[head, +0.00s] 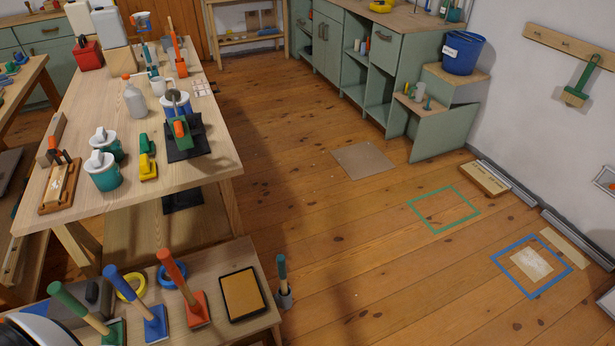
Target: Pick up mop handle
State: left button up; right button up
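No full mop can be made out in the head view. Three short tools with upright handles and flat square bases stand on the low bench (220,257) at the bottom left. One has a green-tipped handle (70,303), one a blue-tipped handle (127,290), and one a red handle (175,272). I cannot tell whether any of them is the mop handle. A blue-grey handle (282,268) stands upright in a small dark cup beside the bench's right end. Neither of my grippers is in view.
A long wooden worktable (215,160) with pots, bottles and tools fills the left. Green cabinets (382,52) with a blue bucket (462,53) stand at the back. The wooden floor is largely open, with green (424,223) and blue (515,283) taped outlines.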

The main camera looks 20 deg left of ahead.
aim_at(281, 259)
jog(key=u, duration=0.95)
jog(key=i+l+u, duration=0.4)
jog(key=l, duration=0.15)
jog(key=l+u, duration=0.15)
jog(key=l, duration=0.15)
